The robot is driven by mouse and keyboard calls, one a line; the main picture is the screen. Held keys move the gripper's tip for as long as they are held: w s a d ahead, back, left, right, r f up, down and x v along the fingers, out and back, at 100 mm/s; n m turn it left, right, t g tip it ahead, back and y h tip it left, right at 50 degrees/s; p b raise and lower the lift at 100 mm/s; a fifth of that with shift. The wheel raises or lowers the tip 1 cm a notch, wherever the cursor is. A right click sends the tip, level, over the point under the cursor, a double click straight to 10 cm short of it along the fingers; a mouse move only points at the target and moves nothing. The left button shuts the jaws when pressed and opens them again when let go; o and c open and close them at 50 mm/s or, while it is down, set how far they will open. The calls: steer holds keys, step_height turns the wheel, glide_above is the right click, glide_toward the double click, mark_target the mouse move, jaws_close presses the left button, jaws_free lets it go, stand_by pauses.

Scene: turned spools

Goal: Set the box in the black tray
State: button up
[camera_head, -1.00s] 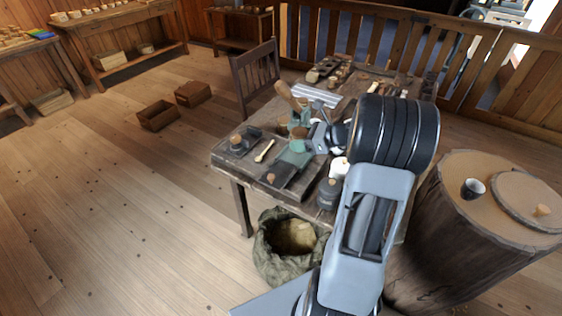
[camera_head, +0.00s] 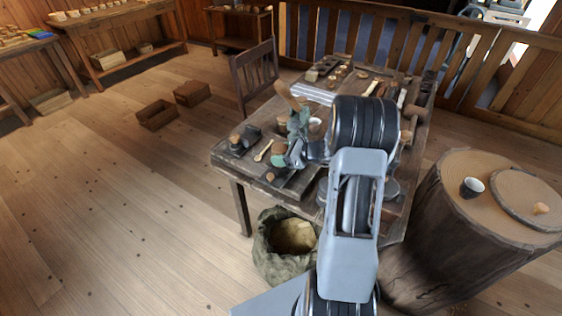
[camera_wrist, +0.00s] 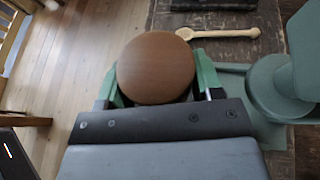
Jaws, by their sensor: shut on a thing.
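The box shows as a round brown wooden top (camera_wrist: 155,68) between the green fingers of my gripper (camera_wrist: 158,88) in the wrist view. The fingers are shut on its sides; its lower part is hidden. In the head view its brown top (camera_head: 279,147) is at the end of my gripper (camera_head: 284,156), over the near left part of the table. What looks like the black tray (camera_head: 238,151) lies at the table's left corner, left of the box. A dark edge shows at the top of the wrist view (camera_wrist: 213,5).
A wooden spoon (camera_head: 263,150) lies between the box and the dark tray. Tools crowd the table's back. A cloth sack (camera_head: 287,245) stands on the floor below the front edge.

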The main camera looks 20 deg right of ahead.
steer(key=shift+f, duration=1.65)
steer(key=shift+f, duration=0.2)
steer(key=o, duration=0.9)
steer(key=shift+o, duration=0.2)
